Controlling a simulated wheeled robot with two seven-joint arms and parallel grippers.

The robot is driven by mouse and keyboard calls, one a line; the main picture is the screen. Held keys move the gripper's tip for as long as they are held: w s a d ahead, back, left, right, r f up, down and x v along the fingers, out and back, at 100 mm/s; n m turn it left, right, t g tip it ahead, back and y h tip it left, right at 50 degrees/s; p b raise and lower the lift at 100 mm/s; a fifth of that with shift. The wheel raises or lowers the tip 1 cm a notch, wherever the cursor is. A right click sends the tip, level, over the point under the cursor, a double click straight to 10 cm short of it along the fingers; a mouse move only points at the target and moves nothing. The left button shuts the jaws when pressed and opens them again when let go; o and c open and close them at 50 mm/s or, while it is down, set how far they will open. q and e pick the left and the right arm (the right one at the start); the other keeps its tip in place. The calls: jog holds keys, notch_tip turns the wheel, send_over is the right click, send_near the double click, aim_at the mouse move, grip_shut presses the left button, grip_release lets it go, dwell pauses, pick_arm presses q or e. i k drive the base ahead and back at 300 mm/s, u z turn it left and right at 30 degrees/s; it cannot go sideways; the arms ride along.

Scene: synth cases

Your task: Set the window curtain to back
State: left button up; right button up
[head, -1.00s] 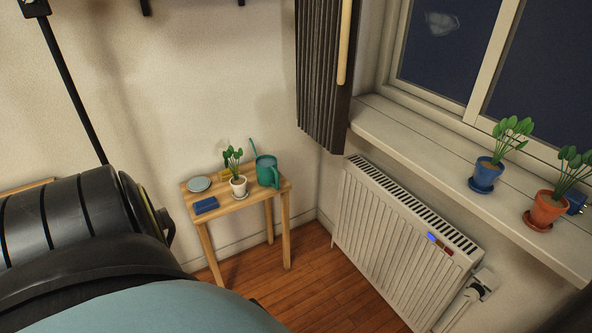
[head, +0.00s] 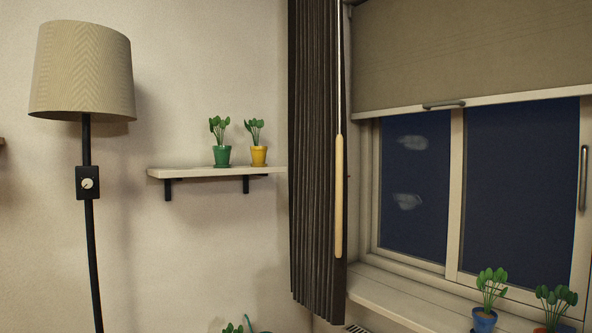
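The dark pleated window curtain (head: 313,160) hangs bunched at the left side of the window (head: 412,190). A pull wand with a pale wooden handle (head: 339,195) hangs along the curtain's right edge. The dark window panes beside it are uncovered by the curtain. A beige roller blind (head: 470,55) covers the upper part of the window, with a grey handle on its bottom bar (head: 444,105). Neither of my grippers shows in the head view.
A floor lamp (head: 82,75) stands at the left. A wall shelf (head: 215,173) holds a green pot (head: 221,156) and a yellow pot (head: 259,156). The windowsill (head: 395,303) carries a blue pot (head: 484,320) and another plant (head: 555,303) at the right.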

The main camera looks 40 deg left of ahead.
aim_at(338, 298)
jog(key=u, duration=1.45)
jog(key=i, duration=1.15)
jog(key=z, duration=1.85)
